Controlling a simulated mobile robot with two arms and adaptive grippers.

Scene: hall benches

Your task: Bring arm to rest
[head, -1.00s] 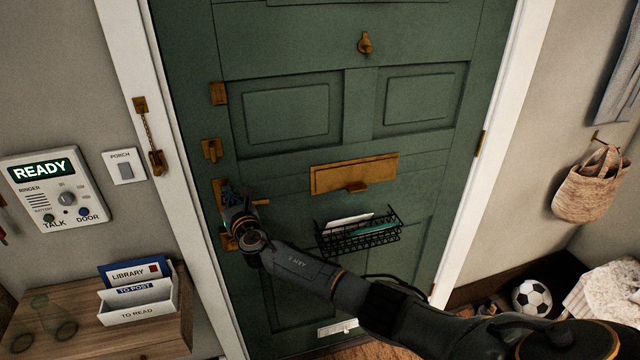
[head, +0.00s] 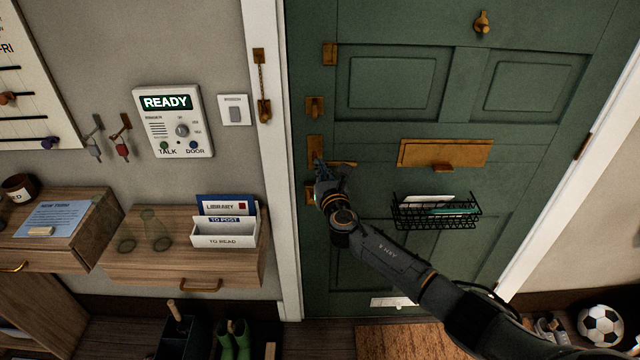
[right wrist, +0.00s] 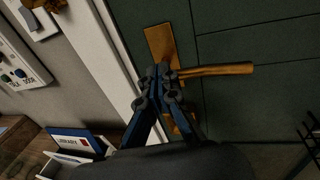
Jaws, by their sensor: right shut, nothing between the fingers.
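My right arm reaches in from the lower right in the head view. My right gripper (head: 321,170) is in front of the green door (head: 393,85), by the brass lever handle (head: 342,164). In the right wrist view the gripper (right wrist: 163,68) is shut with nothing between its fingers. There its tips overlap the brass plate of the handle, and the lever (right wrist: 220,70) runs out to the right of them. I cannot tell whether the tips touch the brass. My left gripper is in neither view.
A wire basket (head: 436,213) hangs on the door, below the brass letter slot (head: 445,153). Left of the door are an intercom panel (head: 173,120) and a wooden shelf (head: 180,268) with a letter holder (head: 225,232). A football (head: 601,325) lies at the lower right.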

